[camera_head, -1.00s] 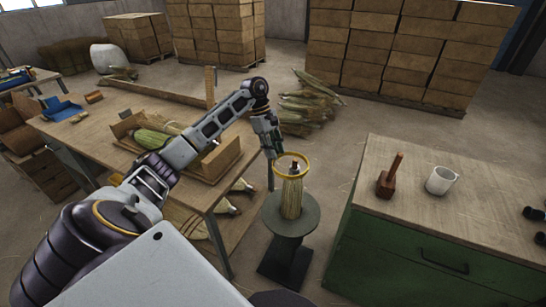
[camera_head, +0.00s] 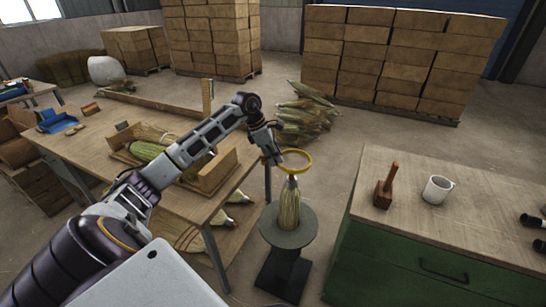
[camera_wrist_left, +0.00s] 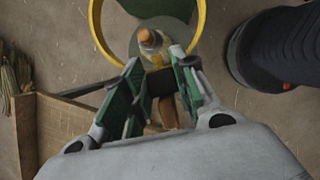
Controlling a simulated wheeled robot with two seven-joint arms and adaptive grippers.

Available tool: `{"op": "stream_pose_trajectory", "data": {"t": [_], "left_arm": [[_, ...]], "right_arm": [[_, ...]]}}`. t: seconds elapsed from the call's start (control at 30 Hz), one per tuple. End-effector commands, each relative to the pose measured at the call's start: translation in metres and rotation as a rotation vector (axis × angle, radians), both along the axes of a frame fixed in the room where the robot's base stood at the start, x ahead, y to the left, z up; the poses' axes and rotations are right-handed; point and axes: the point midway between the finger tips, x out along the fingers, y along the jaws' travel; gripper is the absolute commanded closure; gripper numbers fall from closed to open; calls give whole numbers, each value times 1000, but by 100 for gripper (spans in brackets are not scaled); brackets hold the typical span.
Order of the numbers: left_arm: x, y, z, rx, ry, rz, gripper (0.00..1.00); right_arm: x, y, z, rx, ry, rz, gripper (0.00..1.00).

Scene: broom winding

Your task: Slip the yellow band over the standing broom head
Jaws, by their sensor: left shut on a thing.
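The yellow band (camera_head: 311,163) is a thin round hoop. My left gripper (camera_head: 278,160) is shut on its near left side and holds it roughly level. The broom head (camera_head: 289,205), a pale straw bundle with a narrow top, stands upright on a round grey stand (camera_head: 270,232). In the head view the band appears just above the broom's top, with no straw inside it. In the left wrist view the band (camera_wrist_left: 199,25) curves out from the green fingers (camera_wrist_left: 155,85), and the broom's top (camera_wrist_left: 149,38) shows within its outline. My right gripper is out of view.
A workbench (camera_head: 95,135) with a wooden tray of brooms stands left of the stand. A green cabinet (camera_head: 400,262) to the right holds a wooden mallet (camera_head: 384,190) and a white mug (camera_head: 437,189). Corn-like bundles (camera_head: 305,118) lie on the floor behind.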

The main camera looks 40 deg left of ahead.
Motion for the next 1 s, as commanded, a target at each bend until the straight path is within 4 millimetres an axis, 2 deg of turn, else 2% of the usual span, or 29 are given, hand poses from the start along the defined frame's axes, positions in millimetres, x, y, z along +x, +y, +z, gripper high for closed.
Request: {"op": "stream_pose_trajectory", "data": {"t": [0.4,0.73,1.0], "left_arm": [[2,0,1,1,-1,233,96],[2,0,1,1,-1,258,96],[2,-1,0,0,0,257,96]], "right_arm": [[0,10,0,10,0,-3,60],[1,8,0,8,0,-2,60],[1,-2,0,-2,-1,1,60]]}}
